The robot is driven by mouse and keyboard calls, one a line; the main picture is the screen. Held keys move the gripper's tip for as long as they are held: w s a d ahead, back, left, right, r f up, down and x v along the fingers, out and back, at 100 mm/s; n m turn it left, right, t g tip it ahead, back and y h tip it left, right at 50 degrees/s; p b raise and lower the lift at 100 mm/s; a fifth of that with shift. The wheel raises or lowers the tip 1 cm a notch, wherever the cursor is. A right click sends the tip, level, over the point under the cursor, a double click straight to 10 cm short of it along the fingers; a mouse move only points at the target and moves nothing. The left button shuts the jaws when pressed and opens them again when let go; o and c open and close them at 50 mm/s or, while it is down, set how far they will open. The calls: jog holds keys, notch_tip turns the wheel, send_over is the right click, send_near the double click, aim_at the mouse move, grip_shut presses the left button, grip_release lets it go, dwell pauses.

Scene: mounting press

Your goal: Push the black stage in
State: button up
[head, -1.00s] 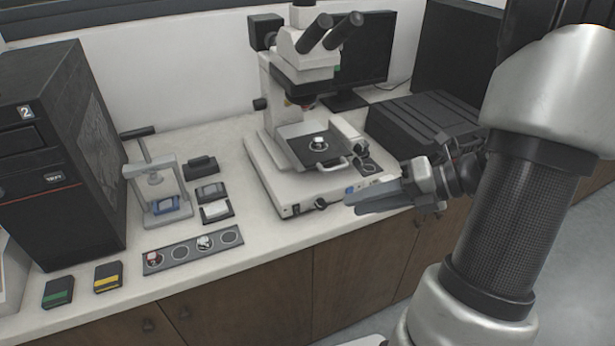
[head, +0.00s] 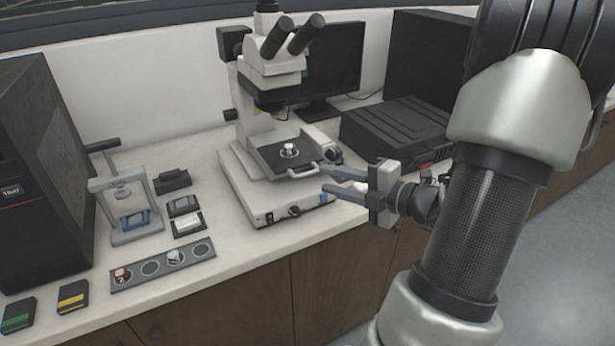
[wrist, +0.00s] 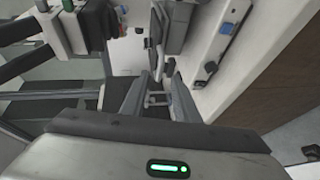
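The black stage (head: 268,158) sits on the white microscope (head: 243,195) under its objectives. A white-topped round sample (head: 289,150) rests on it, and a pale handle (head: 303,172) sticks out at its front. My gripper (head: 324,178) is open and empty, its two fingers pointing left just right of the handle. I cannot tell whether a finger touches the handle. In the wrist view, my fingers (wrist: 163,75) reach up the picture with a gap between them. The dark stage also shows there (wrist: 178,25), beside the white microscope base (wrist: 212,45).
A black case (head: 395,130) and a monitor (head: 335,65) stand behind my gripper. Left of the microscope are a small press (head: 125,200), small dark blocks and a holder strip (head: 150,268) with round samples. The counter's front edge runs below the microscope.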

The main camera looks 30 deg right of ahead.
aim_at(308, 172)
jog(key=b+x, duration=0.1)
jog(key=x, duration=0.6)
jog(key=shift+w+a, duration=0.1)
jog(key=shift+w, duration=0.15)
jog(key=shift+f, duration=0.1)
grip_shut()
